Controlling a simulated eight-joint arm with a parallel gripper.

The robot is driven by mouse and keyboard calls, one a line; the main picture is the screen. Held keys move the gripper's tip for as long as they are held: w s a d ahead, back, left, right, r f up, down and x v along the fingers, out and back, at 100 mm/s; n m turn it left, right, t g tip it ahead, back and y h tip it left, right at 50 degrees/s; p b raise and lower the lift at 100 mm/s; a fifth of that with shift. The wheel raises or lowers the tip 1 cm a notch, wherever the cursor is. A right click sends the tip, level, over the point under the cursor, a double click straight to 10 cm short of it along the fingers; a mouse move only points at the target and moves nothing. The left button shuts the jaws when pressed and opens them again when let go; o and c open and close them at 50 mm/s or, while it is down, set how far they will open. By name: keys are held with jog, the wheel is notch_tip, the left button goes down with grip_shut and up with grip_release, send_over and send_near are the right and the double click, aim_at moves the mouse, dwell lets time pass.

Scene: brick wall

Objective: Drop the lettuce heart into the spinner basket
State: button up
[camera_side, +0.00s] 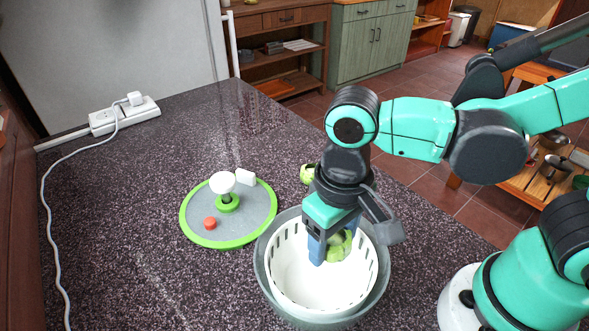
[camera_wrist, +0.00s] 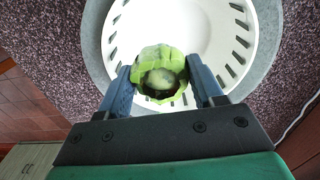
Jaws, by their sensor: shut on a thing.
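The lettuce heart (camera_side: 339,246) is light green and sits between the two blue fingers of my gripper (camera_side: 328,248). In the wrist view the lettuce heart (camera_wrist: 160,75) shows with a finger on each side, and my gripper (camera_wrist: 162,88) is shut on it. The spinner basket (camera_side: 290,267) is white with slots around its wall and stands inside a grey bowl (camera_side: 263,279). In the side view my fingers and the lettuce heart appear over the basket's opening. In the wrist view the basket (camera_wrist: 122,32) lies behind the lettuce heart. I cannot tell their exact height above its floor.
A grey lid (camera_side: 256,209) with a green rim, white knob and red button lies left of the bowl. Another green item (camera_side: 307,173) sits behind my gripper, partly hidden. A power strip (camera_side: 124,115) with a white cable is at the back left.

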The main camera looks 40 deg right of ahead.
jog(key=o, duration=1.3)
jog(key=shift+o, duration=0.2)
jog(key=shift+r, duration=2.8)
jog(key=w+d+t, duration=0.6)
jog(key=d+t, duration=0.1)
jog(key=d, duration=0.6)
jog(key=shift+w+f, duration=0.2)
jog(key=shift+f, duration=0.05)
